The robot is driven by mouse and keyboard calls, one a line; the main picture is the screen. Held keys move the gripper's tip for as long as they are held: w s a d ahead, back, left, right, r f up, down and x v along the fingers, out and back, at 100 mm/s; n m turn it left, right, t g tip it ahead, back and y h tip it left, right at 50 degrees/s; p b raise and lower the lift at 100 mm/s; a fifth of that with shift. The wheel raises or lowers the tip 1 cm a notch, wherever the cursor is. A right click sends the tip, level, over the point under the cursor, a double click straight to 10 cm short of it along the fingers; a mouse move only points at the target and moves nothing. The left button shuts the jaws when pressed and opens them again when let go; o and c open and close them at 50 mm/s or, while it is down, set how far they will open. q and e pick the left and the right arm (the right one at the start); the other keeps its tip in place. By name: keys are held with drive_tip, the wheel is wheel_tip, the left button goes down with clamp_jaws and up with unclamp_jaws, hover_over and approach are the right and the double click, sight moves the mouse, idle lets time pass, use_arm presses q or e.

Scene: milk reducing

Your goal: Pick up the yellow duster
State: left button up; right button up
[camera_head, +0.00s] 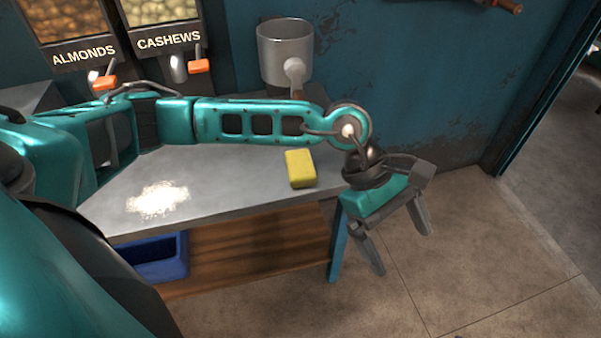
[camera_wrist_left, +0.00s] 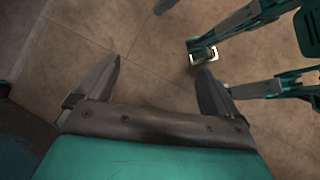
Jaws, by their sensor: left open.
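The yellow duster (camera_head: 300,168) is a small yellow block lying on the grey counter, near its right end, in the head view. My left arm reaches across above the counter from the left. My left gripper (camera_head: 402,252) is past the counter's right end, to the right of and lower in the picture than the duster. Its two fingers are apart with nothing between them. In the left wrist view the open fingers (camera_wrist_left: 158,82) show over bare floor tiles, and the duster is not in that view. My right gripper does not clearly show.
The grey counter (camera_head: 232,196) carries a pile of white powder (camera_head: 158,198). A metal pot (camera_head: 285,52) is on the teal wall behind. Almond and cashew dispensers stand at the back left. A blue bin (camera_head: 165,258) sits on the wooden shelf (camera_head: 260,250) below. The floor at right is clear.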

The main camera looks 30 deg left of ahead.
use_arm(q)
drive_tip(key=w+a+f+m+t+y+b, duration=0.1)
drive_tip(key=w+a+m+y, duration=0.15)
drive_tip(key=a, duration=0.35)
drive_tip(key=w+a+f+m+t+y, duration=0.1)
drive_tip(key=w+a+t+y, duration=0.1)
drive_tip(key=w+a+y, duration=0.3)
drive_tip(key=t+y, duration=0.2)
drive_tip(key=y, duration=0.1)
approach(299, 159)
drive_tip(key=shift+m+y, duration=0.25)
drive_tip(key=shift+m, duration=0.2)
drive_tip(key=f, duration=0.1)
drive_tip(key=w+f+b, duration=0.2)
drive_tip(key=shift+a+f, duration=0.15)
drive_tip(key=shift+f, duration=0.15)
drive_tip(key=x, duration=0.3)
drive_tip(key=b+x, duration=0.1)
drive_tip(key=shift+s+a+f, duration=0.3)
drive_tip(key=shift+f, duration=0.1)
drive_tip(key=shift+w+a+f, duration=0.2)
drive_tip(key=shift+f, duration=0.3)
use_arm(e)
drive_tip(key=f, duration=0.2)
drive_tip(key=a+f, duration=0.1)
drive_tip(key=shift+w+f, duration=0.2)
drive_tip(key=shift+w, duration=0.05)
use_arm(q)
drive_tip(key=shift+c, duration=0.4)
drive_tip(key=c, duration=1)
